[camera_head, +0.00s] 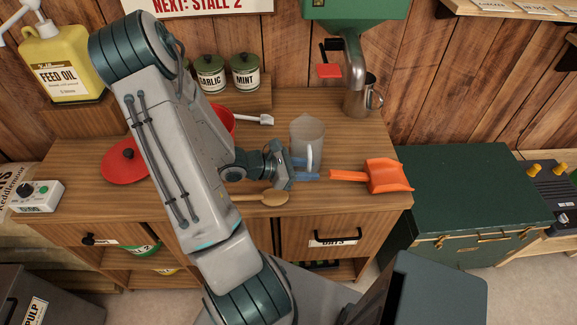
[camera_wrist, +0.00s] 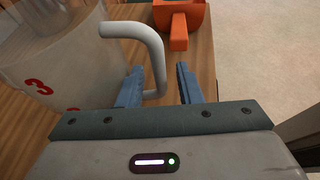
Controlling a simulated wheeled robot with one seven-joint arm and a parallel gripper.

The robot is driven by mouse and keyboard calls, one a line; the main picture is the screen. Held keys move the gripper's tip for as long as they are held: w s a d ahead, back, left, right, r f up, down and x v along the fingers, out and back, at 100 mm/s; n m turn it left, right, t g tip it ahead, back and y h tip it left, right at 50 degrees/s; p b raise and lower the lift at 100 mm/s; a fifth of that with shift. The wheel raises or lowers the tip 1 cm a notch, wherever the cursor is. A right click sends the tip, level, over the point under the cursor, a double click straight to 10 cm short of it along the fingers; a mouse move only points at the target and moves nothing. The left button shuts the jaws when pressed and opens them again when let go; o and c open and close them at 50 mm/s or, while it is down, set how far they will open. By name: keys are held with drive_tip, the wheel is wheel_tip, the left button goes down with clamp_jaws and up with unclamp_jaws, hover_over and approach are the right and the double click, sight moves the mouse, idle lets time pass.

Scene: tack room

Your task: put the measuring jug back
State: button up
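The measuring jug (camera_head: 306,138) is a translucent, pale grey jug standing upright on the wooden counter, with its white handle facing the front. In the wrist view the jug (camera_wrist: 50,62) fills the upper left, with red numbers on its side. Its handle (camera_wrist: 157,50) reaches down into the gap between my fingers, nearer the left one; I cannot tell whether they touch. My gripper (camera_head: 306,170) is low in front of the jug. Its blue fingers are apart in the wrist view (camera_wrist: 160,85), with clear space beside the handle on the right.
An orange scoop (camera_head: 385,176) lies right of the jug. A wooden spoon (camera_head: 265,198) lies in front, near the counter's edge. A metal cup (camera_head: 361,97) stands under the green dispenser (camera_head: 354,12) behind. A red bowl and red lid (camera_head: 124,162) are left, partly behind my arm.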

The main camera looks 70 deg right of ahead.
drive_tip(key=v, duration=1.1)
drive_tip(key=shift+w+a+r, duration=0.2)
drive_tip(key=shift+w+a, duration=0.05)
drive_tip(key=w+a+r+m+t+y, duration=0.2)
drive_tip(key=w+a+r+t, duration=0.1)
drive_tip(key=a, duration=0.7)
drive_tip(key=w+a+r+m+t+y, duration=0.3)
drive_tip(key=a+r+t, duration=0.3)
drive_tip(key=a, duration=0.4)
drive_tip(key=w+a+r+m+t+y, duration=0.2)
drive_tip(key=a+r+t, duration=0.3)
drive_tip(key=a, duration=0.6)
drive_tip(key=shift+w+r+y, duration=0.5)
drive_tip(key=shift+w+y, duration=0.2)
drive_tip(key=shift+w, duration=0.15)
